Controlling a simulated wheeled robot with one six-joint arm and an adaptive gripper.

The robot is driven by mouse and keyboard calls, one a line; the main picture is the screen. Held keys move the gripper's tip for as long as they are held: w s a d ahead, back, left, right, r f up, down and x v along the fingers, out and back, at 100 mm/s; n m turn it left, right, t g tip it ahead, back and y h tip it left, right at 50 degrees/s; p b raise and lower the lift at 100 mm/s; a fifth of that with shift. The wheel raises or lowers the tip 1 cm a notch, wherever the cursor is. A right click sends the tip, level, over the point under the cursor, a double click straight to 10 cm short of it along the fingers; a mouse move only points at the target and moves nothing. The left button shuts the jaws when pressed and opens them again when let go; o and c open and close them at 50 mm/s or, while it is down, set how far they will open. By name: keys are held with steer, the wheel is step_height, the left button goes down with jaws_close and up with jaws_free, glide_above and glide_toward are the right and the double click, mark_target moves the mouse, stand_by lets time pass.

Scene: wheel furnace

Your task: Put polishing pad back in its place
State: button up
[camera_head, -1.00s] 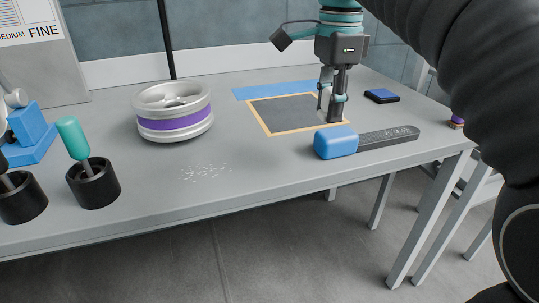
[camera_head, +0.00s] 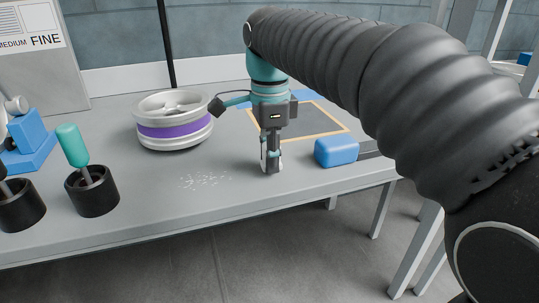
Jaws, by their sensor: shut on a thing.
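My gripper (camera_head: 270,168) points down over the front middle of the grey table, between the wheel and the blue block. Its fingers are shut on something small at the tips. The held thing is mostly hidden by the fingers, so I cannot tell its shape or confirm that it is the polishing pad. The tips look close to the tabletop; I cannot tell whether they touch it. A grey mat with an orange border (camera_head: 327,133) lies behind my gripper, partly covered by my arm.
A silver wheel with a purple band (camera_head: 175,130) stands left of my gripper. White flecks (camera_head: 205,181) lie on the table. A blue block (camera_head: 336,151) with a dark bar (camera_head: 370,152) lies right. Black cups (camera_head: 92,192), one with a teal-handled tool (camera_head: 73,147), and a blue stand (camera_head: 28,148) are far left.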

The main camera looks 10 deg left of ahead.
steer(key=shift+f, duration=0.15)
steer(key=shift+f, duration=0.15)
steer(key=o, duration=1)
steer(key=shift+f+b, duration=0.15)
steer(key=shift+b, duration=0.25)
step_height(320, 180, up, 14)
steer(key=shift+a+r+p, duration=0.1)
steer(key=shift+p, duration=0.45)
